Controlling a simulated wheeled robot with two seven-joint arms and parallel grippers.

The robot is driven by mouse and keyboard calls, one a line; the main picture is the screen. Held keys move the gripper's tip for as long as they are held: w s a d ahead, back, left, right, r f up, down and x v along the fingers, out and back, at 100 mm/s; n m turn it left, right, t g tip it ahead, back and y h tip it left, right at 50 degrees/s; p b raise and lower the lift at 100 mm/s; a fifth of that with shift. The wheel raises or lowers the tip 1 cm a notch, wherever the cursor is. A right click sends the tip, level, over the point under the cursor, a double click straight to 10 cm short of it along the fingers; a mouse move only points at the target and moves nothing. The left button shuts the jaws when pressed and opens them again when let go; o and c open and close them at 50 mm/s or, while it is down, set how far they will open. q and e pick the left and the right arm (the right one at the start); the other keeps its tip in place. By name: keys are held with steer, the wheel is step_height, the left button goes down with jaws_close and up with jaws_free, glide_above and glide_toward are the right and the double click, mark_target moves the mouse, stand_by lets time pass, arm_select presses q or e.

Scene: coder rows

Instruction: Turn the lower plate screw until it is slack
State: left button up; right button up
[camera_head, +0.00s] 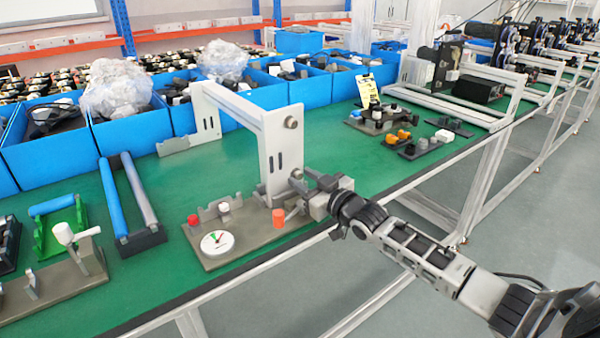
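A light grey bracket (270,140) stands on a grey-brown base plate (250,236) at the front of the green table. Its upright plate carries an upper screw (291,122) and a lower plate screw (296,174). My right gripper (302,183) reaches in from the right with its fingertips at the lower screw. The fingers partly hide the screw, and I cannot tell whether they close on it or stand apart. My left gripper is not in view.
The base plate also carries a round dial (216,242), an orange cylinder (278,218) and a red knob (193,220). Blue bins (133,130) line the back. Bare green table (345,160) lies right of the bracket.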

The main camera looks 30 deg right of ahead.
steer(key=m, duration=0.3)
steer(key=shift+r, duration=0.2)
steer(key=m, duration=0.3)
steer(key=shift+f+m, duration=0.15)
steer(key=shift+m, duration=0.25)
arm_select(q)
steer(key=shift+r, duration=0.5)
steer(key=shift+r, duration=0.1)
